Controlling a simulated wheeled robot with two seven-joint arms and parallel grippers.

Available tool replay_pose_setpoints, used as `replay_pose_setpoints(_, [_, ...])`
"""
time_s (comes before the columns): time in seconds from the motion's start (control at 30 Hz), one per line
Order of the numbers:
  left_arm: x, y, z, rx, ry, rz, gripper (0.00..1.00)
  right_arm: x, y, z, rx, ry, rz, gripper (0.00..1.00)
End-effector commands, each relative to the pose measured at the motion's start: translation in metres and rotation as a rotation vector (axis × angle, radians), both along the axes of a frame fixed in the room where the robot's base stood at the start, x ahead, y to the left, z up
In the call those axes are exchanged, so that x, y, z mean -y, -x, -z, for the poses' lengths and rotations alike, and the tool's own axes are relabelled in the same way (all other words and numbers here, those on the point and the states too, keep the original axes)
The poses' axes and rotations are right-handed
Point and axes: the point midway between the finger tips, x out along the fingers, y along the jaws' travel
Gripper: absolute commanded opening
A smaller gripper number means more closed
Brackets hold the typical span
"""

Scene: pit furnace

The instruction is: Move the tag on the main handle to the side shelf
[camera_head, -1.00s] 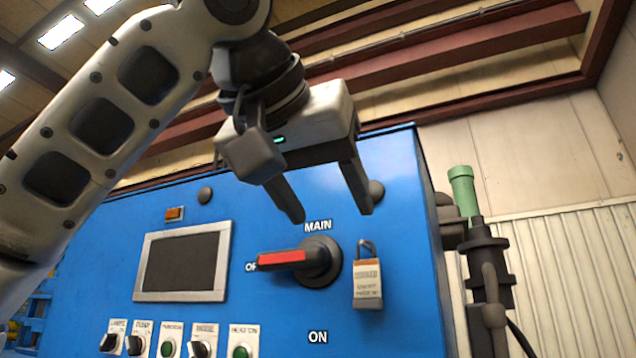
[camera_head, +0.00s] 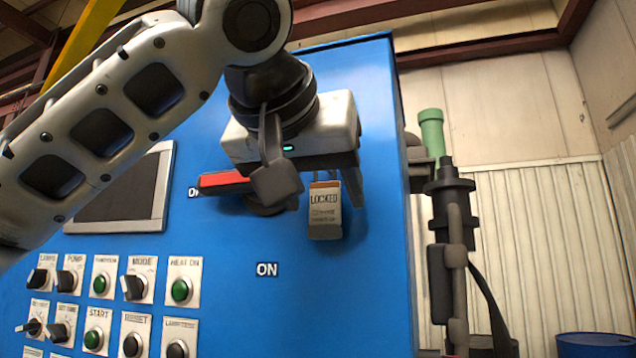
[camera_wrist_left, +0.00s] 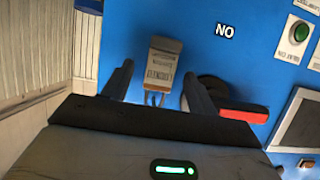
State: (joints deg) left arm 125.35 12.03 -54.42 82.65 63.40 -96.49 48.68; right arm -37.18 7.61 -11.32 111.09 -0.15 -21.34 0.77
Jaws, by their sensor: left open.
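The tag (camera_head: 325,213), a pale plate marked LOCKED with an orange top band, hangs by a thin shackle on the blue panel, right of the main handle (camera_head: 224,181). The handle's red lever points left; its hub is partly hidden by my wrist. My left gripper (camera_head: 322,180) is open at the tag's top. In the left wrist view the tag (camera_wrist_left: 158,70) and its shackle show between the two spread fingers (camera_wrist_left: 158,86), apparently without contact. The red lever (camera_wrist_left: 245,116) lies outside the right finger there. My right gripper is not in view.
The blue cabinet (camera_head: 372,285) has a screen (camera_head: 120,190) and rows of knobs and buttons (camera_head: 143,288) at lower left. Dark equipment (camera_head: 452,215) and a green cylinder (camera_head: 431,133) stand right of it. A blue drum (camera_head: 595,345) is at lower right.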

Motion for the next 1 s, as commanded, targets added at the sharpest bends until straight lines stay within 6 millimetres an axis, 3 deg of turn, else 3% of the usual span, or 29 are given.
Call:
replay_pose_setpoints(0.1, [-0.0001, 0.0000, 0.0000, 0.000, 0.000, 0.000, 0.55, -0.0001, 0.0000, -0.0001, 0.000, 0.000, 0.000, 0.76])
replay_pose_setpoints(0.27, [-0.0002, 0.0000, 0.0000, -0.001, 0.000, 0.000, 0.11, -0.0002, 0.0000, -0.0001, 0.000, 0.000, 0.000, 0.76])
replay_pose_setpoints(1.0, [-0.0002, 0.0002, -0.0076, -0.001, 0.000, 0.000, 0.10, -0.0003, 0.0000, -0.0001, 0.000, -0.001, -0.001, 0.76])
